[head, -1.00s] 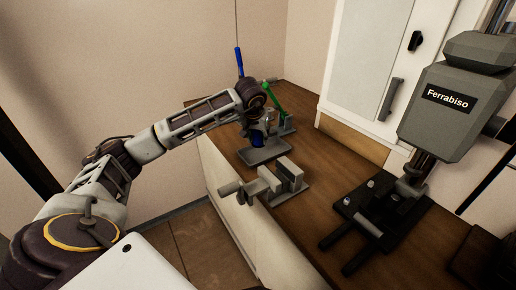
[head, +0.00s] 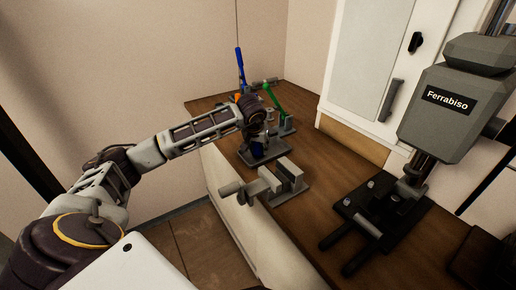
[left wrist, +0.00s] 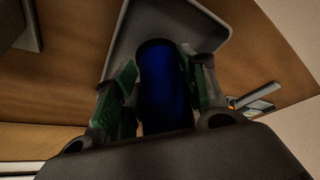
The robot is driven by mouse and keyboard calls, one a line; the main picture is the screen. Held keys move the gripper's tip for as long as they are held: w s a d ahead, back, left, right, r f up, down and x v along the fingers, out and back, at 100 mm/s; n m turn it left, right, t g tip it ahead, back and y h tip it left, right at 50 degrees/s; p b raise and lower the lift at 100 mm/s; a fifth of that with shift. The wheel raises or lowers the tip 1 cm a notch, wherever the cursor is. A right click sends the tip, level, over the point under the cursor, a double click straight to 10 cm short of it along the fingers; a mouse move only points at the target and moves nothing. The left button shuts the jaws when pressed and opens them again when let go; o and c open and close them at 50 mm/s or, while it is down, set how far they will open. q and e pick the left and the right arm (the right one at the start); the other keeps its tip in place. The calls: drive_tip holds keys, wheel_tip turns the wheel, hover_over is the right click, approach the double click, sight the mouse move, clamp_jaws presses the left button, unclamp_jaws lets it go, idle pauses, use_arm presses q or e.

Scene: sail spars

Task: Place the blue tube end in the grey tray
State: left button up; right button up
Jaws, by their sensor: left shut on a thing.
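The blue tube end (left wrist: 166,88) stands between the two fingers of my left gripper (left wrist: 165,100) in the left wrist view, its dark open end towards the tray. The grey tray (left wrist: 172,20) lies beyond the tube in that view. In the head view my left gripper (head: 258,132) is shut on the blue tube end (head: 257,148) and points down over the grey tray (head: 272,153) on the bench. I cannot tell whether the tube touches the tray. The wrist hides part of the tube. My right gripper is not in view.
A grey vise (head: 268,186) sits at the bench's near edge, close to the tray. A green-handled clamp (head: 275,98) and a blue-handled clamp (head: 240,62) stand behind. A drill press (head: 440,105) stands at right. Bare wooden bench (head: 325,160) lies between.

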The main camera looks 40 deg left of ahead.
use_arm(q)
drive_tip(key=shift+f, duration=0.65)
drive_tip(key=o, duration=1.1)
drive_tip(key=shift+o, duration=0.2)
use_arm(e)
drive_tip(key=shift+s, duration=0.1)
